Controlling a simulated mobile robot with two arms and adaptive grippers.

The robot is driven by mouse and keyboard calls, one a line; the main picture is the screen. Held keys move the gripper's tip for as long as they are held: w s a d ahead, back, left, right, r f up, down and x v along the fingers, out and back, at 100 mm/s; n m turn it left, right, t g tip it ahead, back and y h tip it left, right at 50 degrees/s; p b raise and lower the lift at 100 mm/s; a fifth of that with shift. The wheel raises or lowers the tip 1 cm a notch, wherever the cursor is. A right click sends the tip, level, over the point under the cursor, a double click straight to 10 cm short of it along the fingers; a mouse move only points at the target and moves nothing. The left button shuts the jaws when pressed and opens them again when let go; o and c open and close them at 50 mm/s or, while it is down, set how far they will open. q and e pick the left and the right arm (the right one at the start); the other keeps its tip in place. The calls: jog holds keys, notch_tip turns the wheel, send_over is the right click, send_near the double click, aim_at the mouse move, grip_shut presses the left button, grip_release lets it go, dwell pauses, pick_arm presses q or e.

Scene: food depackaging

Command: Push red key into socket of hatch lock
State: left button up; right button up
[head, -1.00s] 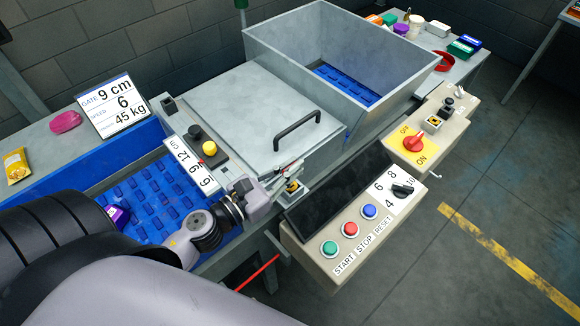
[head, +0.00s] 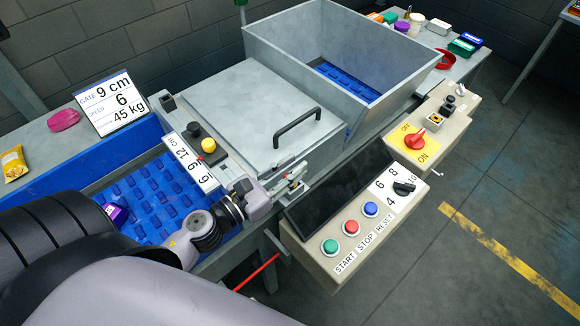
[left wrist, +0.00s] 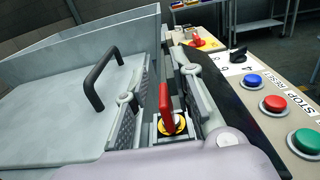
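The red key (left wrist: 166,106) stands nearly upright in the left wrist view, its lower end at the yellow and black socket (left wrist: 180,124) of the hatch lock. I cannot tell how deep it sits. My left gripper (left wrist: 167,85) has one finger on each side of the key, with a gap visible on both sides; it looks open. In the head view my left gripper (head: 293,183) is at the front edge of the hatch (head: 262,118) and mostly hides the lock and key. My right gripper is not in view.
The hatch's black handle (head: 297,128) rises close to the left gripper and also shows in the left wrist view (left wrist: 101,80). A control panel (head: 310,262) with green, red and blue buttons lies in front. A blue conveyor (head: 150,205) runs at left.

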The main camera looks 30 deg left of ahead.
pick_arm(q)
jog(key=shift+o, duration=0.6)
jog(key=shift+f, duration=0.15)
jog(key=shift+s, duration=0.1)
jog(key=shift+s+a+f, duration=0.1)
jog(key=shift+s, duration=0.2)
jog(key=v, duration=1.1)
jog(key=shift+r, duration=0.3)
jog(key=shift+s, duration=0.1)
